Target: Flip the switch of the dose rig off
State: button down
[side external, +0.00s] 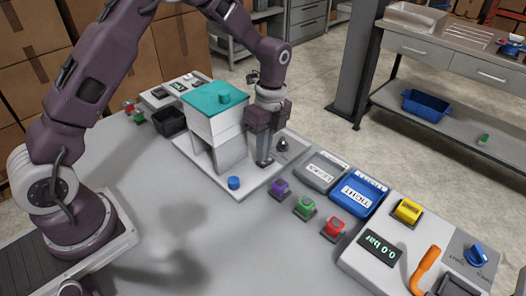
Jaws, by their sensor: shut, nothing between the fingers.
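The dose rig appears to be the white hopper box (213,124) with a teal lid (205,97), standing on grey legs over a white base plate (207,177). A round blue piece (233,183) sits at the plate's front corner. A small dark, knob-like part (282,145) sits on the plate's right end; it may be the switch, but its on or off position is too small to tell. My gripper (264,162) points down over the plate, right of the hopper and just left of the dark part. Its fingers are shut and empty. Whether they touch anything cannot be told.
A pressure box (362,263) reading 0.0 bar with an orange lever (426,268) stands right. The table's front is clear.

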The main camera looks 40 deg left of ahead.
jog(key=shift+f, duration=0.35)
jog(key=shift+s+f, duration=0.2)
jog(key=shift+f, duration=0.05)
jog(key=shift+w, duration=0.1)
jog(key=shift+w, duration=0.8)
jog(key=shift+r, duration=0.2)
